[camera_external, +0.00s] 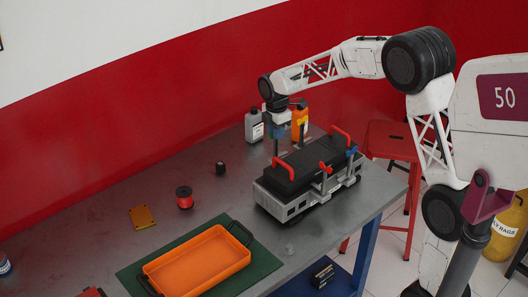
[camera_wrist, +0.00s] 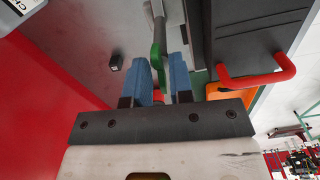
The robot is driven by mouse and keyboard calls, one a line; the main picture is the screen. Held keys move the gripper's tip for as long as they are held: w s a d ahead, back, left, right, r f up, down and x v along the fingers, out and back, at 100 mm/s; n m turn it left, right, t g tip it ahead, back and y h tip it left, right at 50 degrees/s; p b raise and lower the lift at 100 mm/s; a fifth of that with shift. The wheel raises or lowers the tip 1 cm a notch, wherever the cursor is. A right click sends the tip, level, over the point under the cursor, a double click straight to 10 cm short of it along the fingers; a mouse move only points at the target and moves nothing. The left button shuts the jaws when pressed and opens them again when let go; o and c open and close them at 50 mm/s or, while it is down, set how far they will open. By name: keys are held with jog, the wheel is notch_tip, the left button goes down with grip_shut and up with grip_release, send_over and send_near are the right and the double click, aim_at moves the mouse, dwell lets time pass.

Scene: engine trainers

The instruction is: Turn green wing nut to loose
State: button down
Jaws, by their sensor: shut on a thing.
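The green wing nut (camera_wrist: 156,56) shows in the wrist view at the end of a grey rod (camera_wrist: 156,12). My gripper (camera_wrist: 161,78) has its two blue fingers on either side of the nut and is shut on it. In the external view my gripper (camera_external: 278,131) points down at the far left end of the engine trainer, a black block (camera_external: 295,168) with red handles on a grey base (camera_external: 290,205). The nut is too small and covered to make out there. Its turn angle cannot be told.
Close to my gripper are a red handle (camera_external: 279,170), a grey bottle (camera_external: 254,125) and an orange bottle (camera_external: 299,124). An orange tray (camera_external: 197,263) lies on a green mat (camera_external: 262,268) at the front. A red spool (camera_external: 184,197) and a black cube (camera_external: 221,168) stand on the left.

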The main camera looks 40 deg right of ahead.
jog(key=c, duration=1.3)
grip_release()
jog(key=shift+r, duration=0.1)
jog(key=shift+r, duration=3.85)
